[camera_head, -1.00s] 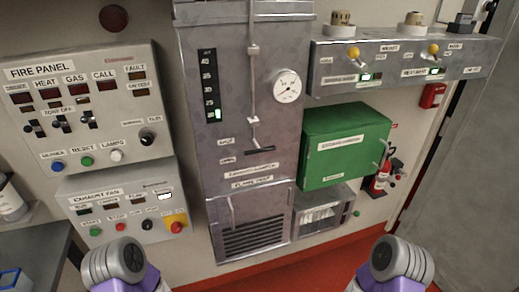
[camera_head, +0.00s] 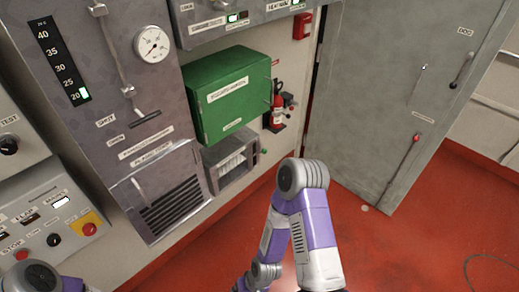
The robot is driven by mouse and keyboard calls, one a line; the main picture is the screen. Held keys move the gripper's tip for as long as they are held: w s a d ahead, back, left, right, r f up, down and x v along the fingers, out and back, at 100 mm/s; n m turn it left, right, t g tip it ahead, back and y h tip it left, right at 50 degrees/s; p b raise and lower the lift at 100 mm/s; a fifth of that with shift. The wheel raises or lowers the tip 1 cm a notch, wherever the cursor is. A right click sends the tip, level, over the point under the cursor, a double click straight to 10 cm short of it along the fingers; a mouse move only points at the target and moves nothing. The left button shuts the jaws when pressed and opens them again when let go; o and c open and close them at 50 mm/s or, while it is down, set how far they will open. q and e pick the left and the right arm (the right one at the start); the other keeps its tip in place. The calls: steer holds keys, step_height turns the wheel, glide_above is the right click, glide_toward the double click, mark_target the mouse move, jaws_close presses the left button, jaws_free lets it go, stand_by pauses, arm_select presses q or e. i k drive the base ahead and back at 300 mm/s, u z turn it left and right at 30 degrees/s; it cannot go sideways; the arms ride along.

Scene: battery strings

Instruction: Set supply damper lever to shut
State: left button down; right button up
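A grey cabinet (camera_head: 88,150) at upper left carries a lever with a dark bar handle (camera_head: 146,118) below a long vertical rod (camera_head: 112,50). Two small labels to its left appear to read SHUT (camera_head: 105,121) and OPEN (camera_head: 116,138). The handle sits nearer the level of the lower one. The plates under it are too blurred to read, so I cannot confirm it is the supply damper lever. My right arm shows at bottom centre and part of my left arm at the bottom left corner, both apart from the cabinet. Neither gripper's fingers show.
A round gauge (camera_head: 152,43) and a lit level scale (camera_head: 60,62) are on the cabinet. A green box (camera_head: 222,90), a fire extinguisher (camera_head: 276,104) and a grey door (camera_head: 385,95) are to the right. A fan panel (camera_head: 50,215) is at left. Red floor (camera_head: 400,240) is clear at right.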

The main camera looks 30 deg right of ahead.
mark_target(264, 151)
steer(key=z, duration=0.45)
steer(key=k, duration=0.5)
steer(key=z, duration=1.1)
steer(key=i, duration=1.4)
steer(key=u, duration=1.35)
steer(key=i, duration=0.3)
steer(key=u, duration=0.15)
